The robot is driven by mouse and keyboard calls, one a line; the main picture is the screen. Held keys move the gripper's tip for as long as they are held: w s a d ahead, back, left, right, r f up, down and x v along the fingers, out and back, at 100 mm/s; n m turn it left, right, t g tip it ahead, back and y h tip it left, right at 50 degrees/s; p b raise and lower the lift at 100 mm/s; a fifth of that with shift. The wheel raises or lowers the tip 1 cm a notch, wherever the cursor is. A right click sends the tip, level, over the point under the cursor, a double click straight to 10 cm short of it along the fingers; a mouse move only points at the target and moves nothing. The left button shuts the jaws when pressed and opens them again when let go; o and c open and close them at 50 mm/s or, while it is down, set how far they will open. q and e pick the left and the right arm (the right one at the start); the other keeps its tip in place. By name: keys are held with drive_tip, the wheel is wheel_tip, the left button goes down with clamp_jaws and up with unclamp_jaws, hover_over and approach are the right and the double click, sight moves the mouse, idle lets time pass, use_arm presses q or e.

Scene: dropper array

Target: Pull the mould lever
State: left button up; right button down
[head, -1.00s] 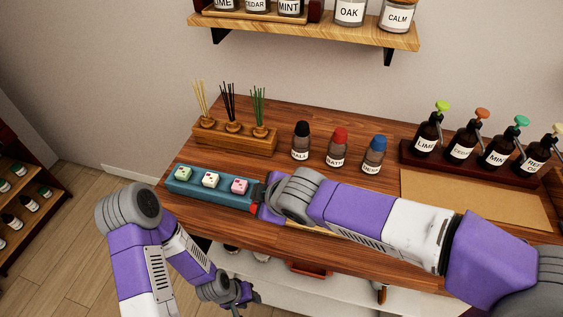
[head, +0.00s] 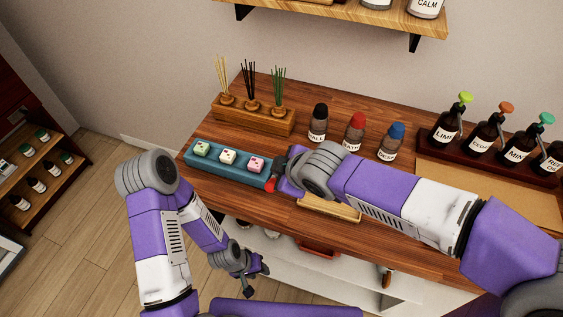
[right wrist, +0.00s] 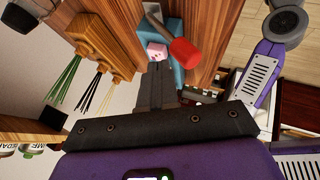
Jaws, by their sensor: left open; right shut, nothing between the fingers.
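The teal mould (head: 225,166) lies on the wooden counter with three soap blocks in it: green (head: 202,149), white (head: 228,157) and pink (head: 256,164). The mould lever has a red knob (head: 270,185) at the mould's right end; in the right wrist view its red grip (right wrist: 186,52) sits on a grey rod. My right gripper (head: 277,168) is shut and empty close to the lever; its fingers (right wrist: 157,72) appear just beside the red grip, and I cannot tell whether they touch. My left gripper (head: 255,277) is open and empty, hanging low in front of the counter.
A reed diffuser block (head: 250,115) stands behind the mould. Black (head: 318,122), red (head: 354,131) and blue (head: 391,141) capped bottles stand to its right, then a rack of pump bottles (head: 443,130). A pale wooden tray (head: 330,207) lies partly under my right arm.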

drive_tip(key=w+p+v, duration=0.1)
drive_tip(key=p+v, duration=0.3)
drive_tip(key=v, duration=0.7)
drive_tip(key=shift+d+r, duration=0.15)
drive_tip(key=shift+d, duration=0.05)
